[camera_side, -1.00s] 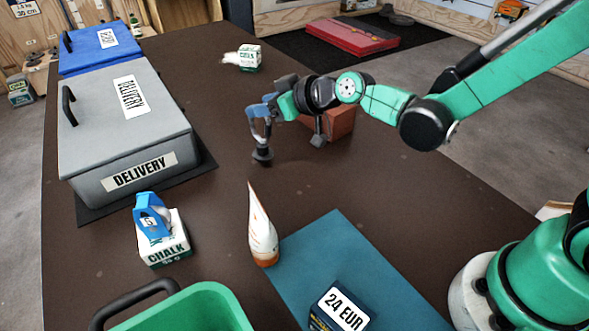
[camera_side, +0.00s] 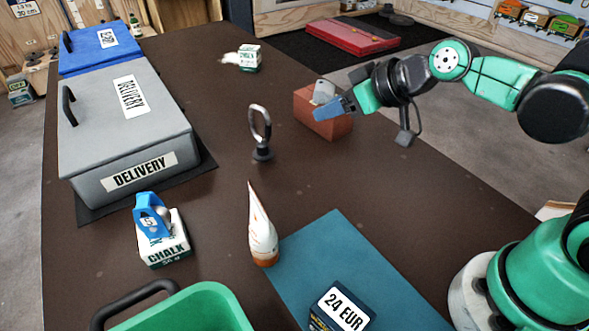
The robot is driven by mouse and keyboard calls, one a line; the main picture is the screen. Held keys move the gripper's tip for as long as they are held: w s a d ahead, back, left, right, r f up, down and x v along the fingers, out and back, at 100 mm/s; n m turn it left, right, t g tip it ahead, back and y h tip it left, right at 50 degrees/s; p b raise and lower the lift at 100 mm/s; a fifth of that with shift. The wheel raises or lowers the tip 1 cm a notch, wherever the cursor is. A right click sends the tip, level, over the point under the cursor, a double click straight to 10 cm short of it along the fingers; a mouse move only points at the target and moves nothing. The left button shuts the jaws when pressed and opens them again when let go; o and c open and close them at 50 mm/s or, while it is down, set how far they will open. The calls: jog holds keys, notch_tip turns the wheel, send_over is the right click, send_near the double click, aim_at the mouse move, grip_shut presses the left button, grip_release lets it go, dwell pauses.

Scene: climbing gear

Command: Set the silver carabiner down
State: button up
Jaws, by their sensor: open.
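The silver carabiner (camera_side: 261,125) stands upright as a ring on a small dark round base (camera_side: 262,155) in the middle of the brown table. Nothing touches it. My gripper (camera_side: 334,104) is off to its right and a little higher in the picture, clear of the carabiner. It is open and overlaps the reddish-brown block (camera_side: 326,127) in the view. A small light-grey piece shows beside its blue finger; I cannot tell whether it belongs to the gripper.
A grey delivery box (camera_side: 110,135) and a blue box (camera_side: 98,52) stand at the left. Nearer are a chalk box (camera_side: 165,250) with a blue piece on it, a white-and-orange tube (camera_side: 262,235), a teal mat (camera_side: 350,255) and a green basket (camera_side: 195,310). Table around the carabiner is clear.

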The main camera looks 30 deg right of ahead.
jog(key=s+d+f+m+g+h, duration=0.1)
jog(key=s+d+m+g+h, duration=0.1)
jog(key=s+d, duration=0.3)
jog(key=shift+s+m+g+h, duration=0.4)
jog(key=shift+s+m+h, duration=0.1)
jog(key=shift+s, duration=0.1)
